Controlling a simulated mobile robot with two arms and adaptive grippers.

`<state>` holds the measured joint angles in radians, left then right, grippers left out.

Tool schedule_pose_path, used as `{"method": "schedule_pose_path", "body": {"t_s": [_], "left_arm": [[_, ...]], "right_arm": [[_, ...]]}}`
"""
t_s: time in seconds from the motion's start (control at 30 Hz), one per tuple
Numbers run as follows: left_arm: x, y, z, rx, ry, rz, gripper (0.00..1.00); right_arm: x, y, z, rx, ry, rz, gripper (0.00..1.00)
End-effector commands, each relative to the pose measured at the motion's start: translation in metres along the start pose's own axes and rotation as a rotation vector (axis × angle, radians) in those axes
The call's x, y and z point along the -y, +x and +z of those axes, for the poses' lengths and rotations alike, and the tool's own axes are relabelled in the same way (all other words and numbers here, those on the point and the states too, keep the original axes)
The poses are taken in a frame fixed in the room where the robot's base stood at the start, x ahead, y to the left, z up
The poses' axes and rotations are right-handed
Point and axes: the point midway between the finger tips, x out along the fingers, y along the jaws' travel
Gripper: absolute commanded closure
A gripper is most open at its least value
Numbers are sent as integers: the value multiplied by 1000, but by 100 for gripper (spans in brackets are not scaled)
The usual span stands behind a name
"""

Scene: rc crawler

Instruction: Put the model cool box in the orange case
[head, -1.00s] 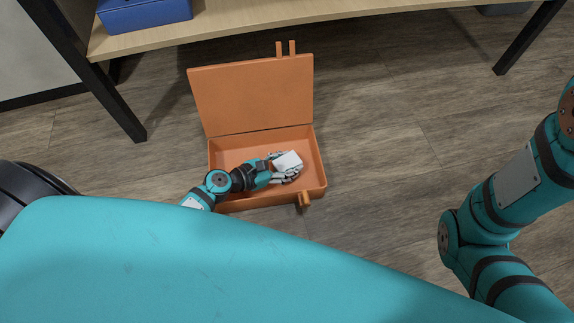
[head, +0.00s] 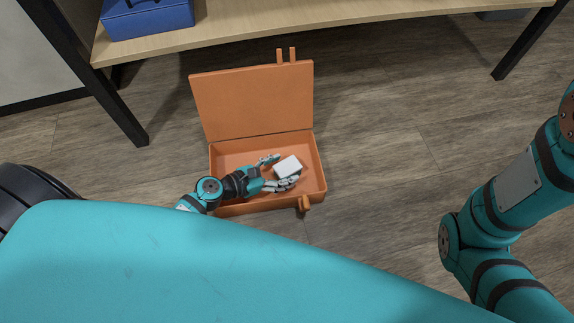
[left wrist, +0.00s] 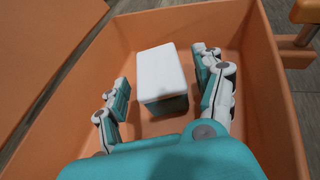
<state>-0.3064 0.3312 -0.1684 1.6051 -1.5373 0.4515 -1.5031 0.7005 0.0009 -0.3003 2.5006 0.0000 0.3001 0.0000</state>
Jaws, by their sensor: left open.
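The orange case (head: 226,158) lies open on the floor, its lid raised at the back; its wall also shows in the left wrist view (left wrist: 262,60). The model cool box (head: 288,167), with a white lid and teal body, rests inside the case, upright on its floor; it shows in the left wrist view (left wrist: 161,75). My left gripper (head: 278,172) reaches into the case from the left. Its fingers (left wrist: 165,95) are open on either side of the cool box, with gaps visible on both sides. My right gripper is out of view; only the right arm shows.
A wooden table (head: 250,27) with black legs stands behind the case, with a blue box (head: 148,18) on its left end. The floor (head: 400,150) right of the case is clear. Latches (head: 304,203) stick out from the case's front.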

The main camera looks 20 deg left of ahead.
Motion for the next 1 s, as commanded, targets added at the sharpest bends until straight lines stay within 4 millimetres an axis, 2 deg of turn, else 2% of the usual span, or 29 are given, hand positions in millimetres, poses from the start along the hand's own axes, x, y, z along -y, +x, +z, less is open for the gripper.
{"method": "schedule_pose_path", "body": {"t_s": [0.03, 0.2, 0.43, 0.6, 0.87, 1.0], "left_arm": [[0, -14, 2, -4, 0, 0, 31], [1, -52, 2, -3, -1, 0, 31], [0, -87, 2, -1, -1, 0, 31], [0, -96, 1, 1, 0, 0, 31], [0, -96, 1, 1, 1, 0, 31], [2, -96, 10, 18, -23, -6, 31]], "right_arm": [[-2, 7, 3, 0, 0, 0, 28], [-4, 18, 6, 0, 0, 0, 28], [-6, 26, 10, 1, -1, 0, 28], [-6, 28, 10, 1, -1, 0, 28], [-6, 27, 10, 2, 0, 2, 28], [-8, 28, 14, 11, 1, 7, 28]]}}
